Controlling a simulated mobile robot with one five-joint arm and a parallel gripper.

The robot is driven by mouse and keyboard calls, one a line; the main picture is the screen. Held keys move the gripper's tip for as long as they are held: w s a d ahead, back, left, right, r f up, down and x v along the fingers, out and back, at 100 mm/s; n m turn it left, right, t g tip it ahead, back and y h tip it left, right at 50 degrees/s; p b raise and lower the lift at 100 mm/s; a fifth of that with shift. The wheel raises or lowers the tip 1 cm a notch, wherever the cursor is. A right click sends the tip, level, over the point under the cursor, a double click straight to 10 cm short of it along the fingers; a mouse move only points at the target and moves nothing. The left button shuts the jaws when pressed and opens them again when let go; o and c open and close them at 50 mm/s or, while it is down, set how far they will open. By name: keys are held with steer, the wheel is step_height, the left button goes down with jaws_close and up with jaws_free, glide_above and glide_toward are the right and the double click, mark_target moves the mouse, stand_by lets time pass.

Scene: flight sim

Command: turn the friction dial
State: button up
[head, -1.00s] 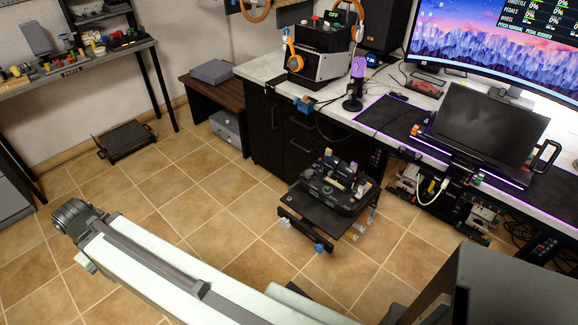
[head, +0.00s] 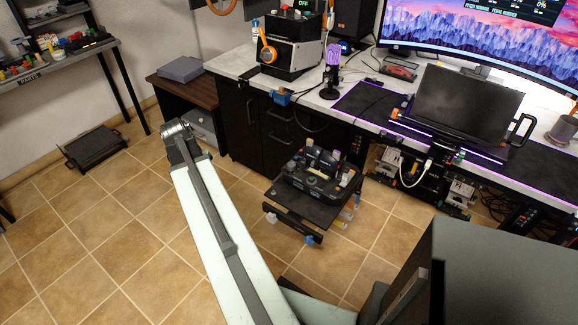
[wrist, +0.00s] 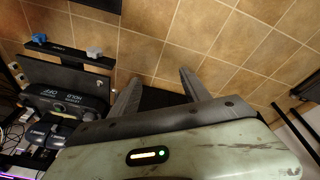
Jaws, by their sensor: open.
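A black throttle unit (head: 318,186) with several levers sits on a low dark stand right of centre in the head view. In the wrist view, part of the same black unit (wrist: 50,88) is at the left, with upside-down lettering that seems to read HOLD and OFF. A small round greenish knob (wrist: 59,107) is on that panel; I cannot confirm that it is the friction dial. My gripper (wrist: 160,77) is open and empty, its two fingers apart over the tiled floor, to the right of the unit and not touching it. In the head view the fingers are hidden beyond my arm's end.
A black cabinet (head: 240,118) and a desk with a large monitor (head: 480,40) stand behind the unit. A dark box (head: 500,280) is at the near right. The tiled floor (head: 110,215) is clear there.

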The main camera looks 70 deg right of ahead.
steer(key=s+d+m+g, duration=0.1)
steer(key=s+d+m, duration=0.5)
steer(key=s+d, duration=0.75)
steer(key=m+g+h, duration=0.1)
steer(key=m, duration=0.2)
glide_toward(291, 164)
steer(key=b+x, duration=0.8)
steer(key=x, duration=0.1)
steer(key=shift+a, duration=0.15)
steer(key=shift+r, duration=0.15)
jaws_close()
steer(key=shift+n+t, duration=0.3)
steer(key=shift+n, duration=0.5)
